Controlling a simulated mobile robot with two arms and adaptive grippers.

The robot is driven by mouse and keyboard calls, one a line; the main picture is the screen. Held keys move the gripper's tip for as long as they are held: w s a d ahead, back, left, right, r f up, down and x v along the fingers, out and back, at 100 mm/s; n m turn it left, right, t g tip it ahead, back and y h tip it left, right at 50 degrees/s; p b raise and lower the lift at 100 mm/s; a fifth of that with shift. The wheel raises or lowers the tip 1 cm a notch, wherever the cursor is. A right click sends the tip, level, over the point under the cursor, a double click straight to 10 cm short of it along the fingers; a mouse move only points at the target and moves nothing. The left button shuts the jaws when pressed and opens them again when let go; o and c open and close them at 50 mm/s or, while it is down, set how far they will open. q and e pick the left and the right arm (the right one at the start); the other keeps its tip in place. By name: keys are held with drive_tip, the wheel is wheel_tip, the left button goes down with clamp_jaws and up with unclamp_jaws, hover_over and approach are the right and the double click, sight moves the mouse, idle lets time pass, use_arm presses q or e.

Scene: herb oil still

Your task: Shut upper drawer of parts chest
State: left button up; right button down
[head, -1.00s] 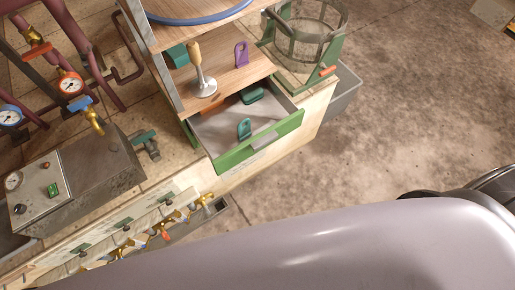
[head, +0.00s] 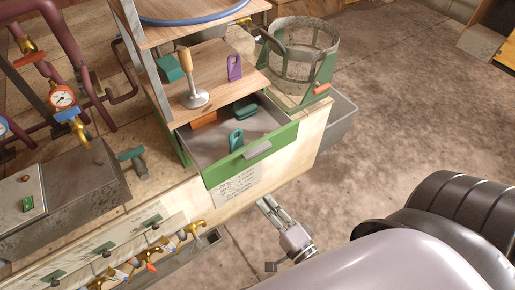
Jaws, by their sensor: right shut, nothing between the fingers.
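The upper drawer (head: 222,167) of the parts chest has a green front with a grey handle (head: 257,150). It stands pulled out toward me, below a wooden shelf. Inside lie a teal clip (head: 236,140), a dark green piece (head: 245,110) and an orange piece (head: 204,119). My right gripper (head: 267,205) is in front of and below the drawer front, apart from it. Its fingers are together with nothing between them. My left gripper is out of view.
A metal tamper with a wooden handle (head: 192,82) and a purple clip (head: 235,67) are on the shelf above. Brass taps (head: 150,258) line the bench front.

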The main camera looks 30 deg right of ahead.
sight(237, 165)
drive_tip(key=w, duration=0.8)
drive_tip(key=w+a, duration=0.1)
drive_tip(key=w, duration=0.3)
drive_tip(key=shift+w+b, duration=0.2)
drive_tip(key=shift+b, duration=0.1)
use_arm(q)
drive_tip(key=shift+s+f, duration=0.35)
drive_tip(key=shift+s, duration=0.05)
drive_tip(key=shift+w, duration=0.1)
use_arm(e)
drive_tip(key=shift+w, duration=0.15)
